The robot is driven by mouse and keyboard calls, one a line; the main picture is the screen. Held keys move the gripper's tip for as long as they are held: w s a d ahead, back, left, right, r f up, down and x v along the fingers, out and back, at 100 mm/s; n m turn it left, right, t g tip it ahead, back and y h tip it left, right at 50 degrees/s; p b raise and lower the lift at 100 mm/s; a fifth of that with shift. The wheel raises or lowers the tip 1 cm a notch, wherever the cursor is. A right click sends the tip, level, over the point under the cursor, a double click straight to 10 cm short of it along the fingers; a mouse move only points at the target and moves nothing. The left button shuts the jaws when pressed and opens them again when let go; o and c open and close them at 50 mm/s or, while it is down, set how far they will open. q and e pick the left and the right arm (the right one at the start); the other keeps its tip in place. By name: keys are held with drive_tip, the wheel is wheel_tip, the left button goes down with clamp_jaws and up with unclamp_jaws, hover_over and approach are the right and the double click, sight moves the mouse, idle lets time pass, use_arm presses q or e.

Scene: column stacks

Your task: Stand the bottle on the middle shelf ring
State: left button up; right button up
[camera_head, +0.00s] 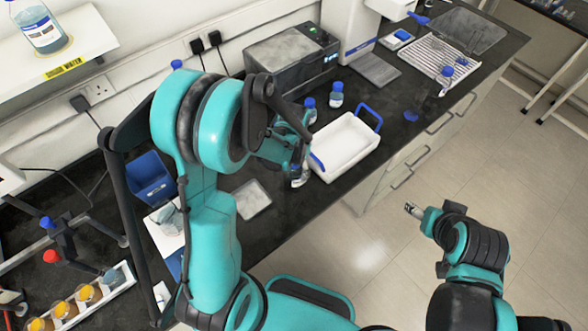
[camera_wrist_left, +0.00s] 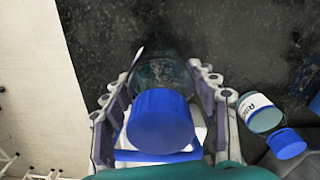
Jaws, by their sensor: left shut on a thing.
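My left gripper (camera_head: 299,165) is over the dark bench, left of the white tray, and partly hidden by my arm. In the left wrist view, its fingers (camera_wrist_left: 160,115) are shut on a bottle with a blue cap (camera_wrist_left: 160,122); the clear body shows beyond the cap. In the head view, a pale part of this bottle (camera_head: 300,178) shows below the gripper. The white shelf (camera_head: 95,38) is at top left. A clear blue-capped bottle (camera_head: 40,28) stands on its one visible ring, beside a yellow WATER label. My right gripper (camera_head: 413,210) is over the floor; its jaw opening is unclear.
A white tray with blue handles (camera_head: 345,150) is right of the left gripper. Two blue-capped bottles (camera_head: 310,108) (camera_head: 336,95) stand behind it. A dark device (camera_head: 293,60) is against the wall. A blue bin (camera_head: 150,178) and a vial rack (camera_head: 75,305) are at left.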

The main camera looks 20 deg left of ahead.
use_arm(q)
drive_tip(key=o, duration=1.6)
drive_tip(key=shift+c, duration=0.2)
